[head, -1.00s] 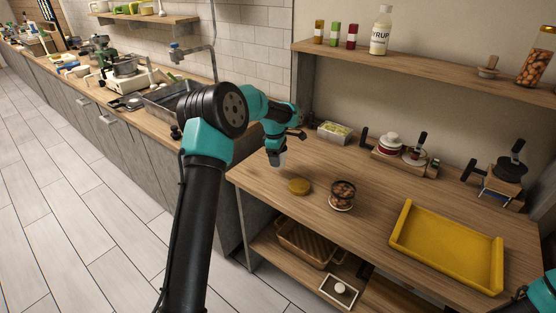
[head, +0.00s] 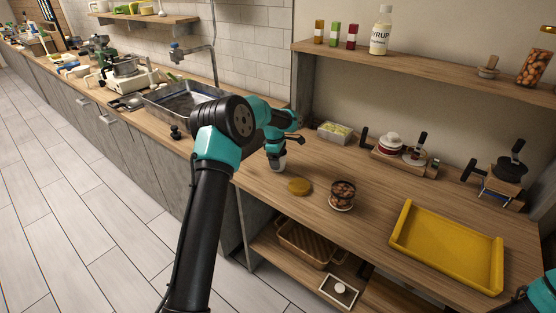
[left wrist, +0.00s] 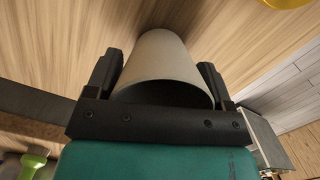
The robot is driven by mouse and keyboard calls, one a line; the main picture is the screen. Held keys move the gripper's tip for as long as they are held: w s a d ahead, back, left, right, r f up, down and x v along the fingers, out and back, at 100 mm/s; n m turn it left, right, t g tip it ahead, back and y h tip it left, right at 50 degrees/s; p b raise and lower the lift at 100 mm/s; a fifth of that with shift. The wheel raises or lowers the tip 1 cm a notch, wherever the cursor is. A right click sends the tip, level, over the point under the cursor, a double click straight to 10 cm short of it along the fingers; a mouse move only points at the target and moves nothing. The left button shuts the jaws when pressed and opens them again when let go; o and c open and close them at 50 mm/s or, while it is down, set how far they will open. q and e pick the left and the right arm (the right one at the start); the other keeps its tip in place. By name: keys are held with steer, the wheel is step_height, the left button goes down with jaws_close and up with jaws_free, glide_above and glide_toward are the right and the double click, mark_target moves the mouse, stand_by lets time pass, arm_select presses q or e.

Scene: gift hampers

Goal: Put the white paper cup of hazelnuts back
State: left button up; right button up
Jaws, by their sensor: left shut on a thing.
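The white paper cup (head: 278,166) is held by my left gripper (head: 277,154) at the left end of the wooden counter. In the left wrist view, the pale cup (left wrist: 163,58) sits between the two black fingers (left wrist: 163,80), which are shut on its sides. Its wide end faces the camera and looks dark inside; I cannot see any hazelnuts. In the head view its lower end is close to the counter top, but I cannot tell if it touches. A glass jar of brown nuts (head: 342,194) stands to the right. Only part of my right arm shows at the lower right.
A round yellow-brown lid (head: 299,187) lies between the cup and the jar. A yellow tray (head: 404,232) is at the right. A box with pale contents (head: 334,133) stands behind. The counter between the jar and the back items is clear.

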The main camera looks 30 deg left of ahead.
arm_select(q)
steer(key=shift+f, duration=0.2)
steer(key=o, duration=1)
steer(key=r, duration=0.4)
steer(key=a+r, duration=0.1)
steer(key=r, duration=0.7)
steer(key=shift+s+a+r, duration=0.15)
steer(key=shift+s+a, duration=0.05)
